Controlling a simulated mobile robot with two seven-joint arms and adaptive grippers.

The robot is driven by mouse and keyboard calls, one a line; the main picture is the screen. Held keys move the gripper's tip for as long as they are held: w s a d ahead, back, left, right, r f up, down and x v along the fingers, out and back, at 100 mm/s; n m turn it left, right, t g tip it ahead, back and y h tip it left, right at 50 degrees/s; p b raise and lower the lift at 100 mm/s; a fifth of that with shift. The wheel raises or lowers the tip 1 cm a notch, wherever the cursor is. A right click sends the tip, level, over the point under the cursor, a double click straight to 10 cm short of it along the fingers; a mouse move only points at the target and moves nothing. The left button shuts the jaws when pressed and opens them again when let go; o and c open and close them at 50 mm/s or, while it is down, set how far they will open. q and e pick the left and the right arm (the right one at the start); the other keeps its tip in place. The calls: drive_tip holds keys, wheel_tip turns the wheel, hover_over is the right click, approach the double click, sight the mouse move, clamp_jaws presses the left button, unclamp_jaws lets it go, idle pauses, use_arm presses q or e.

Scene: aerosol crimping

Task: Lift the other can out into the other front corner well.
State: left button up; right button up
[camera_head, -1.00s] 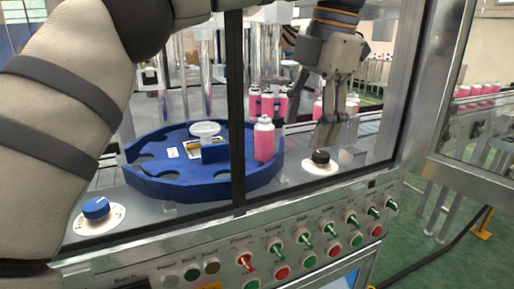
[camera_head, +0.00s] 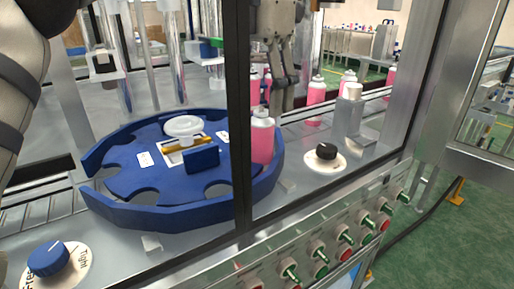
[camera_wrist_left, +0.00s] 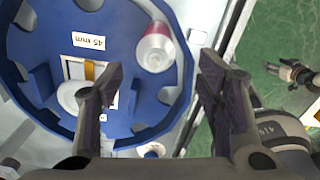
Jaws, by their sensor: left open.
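A pink can with a white top (camera_head: 262,140) stands upright at the right side of the blue round fixture (camera_head: 130,212), behind the dark door post. The fixture's front wells (camera_head: 142,196) that show are empty. My right gripper (camera_wrist_left: 295,74) shows only in the left wrist view, over the green floor; its jaw state is unclear.
More pink cans (camera_head: 316,100) stand behind on the conveyor. A black knob (camera_head: 326,151) and a blue knob (camera_head: 48,259) flank the fixture. A white funnel-like part (camera_head: 184,127) sits at its centre. The door post and button panel (camera_head: 330,245) are in front.

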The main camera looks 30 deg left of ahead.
sight(261, 132)
use_arm(q)
drive_tip(key=f, duration=0.7)
drive_tip(key=shift+w+a+f, duration=0.15)
drive_tip(key=shift+w+f, duration=0.15)
drive_tip(key=c, duration=1.2)
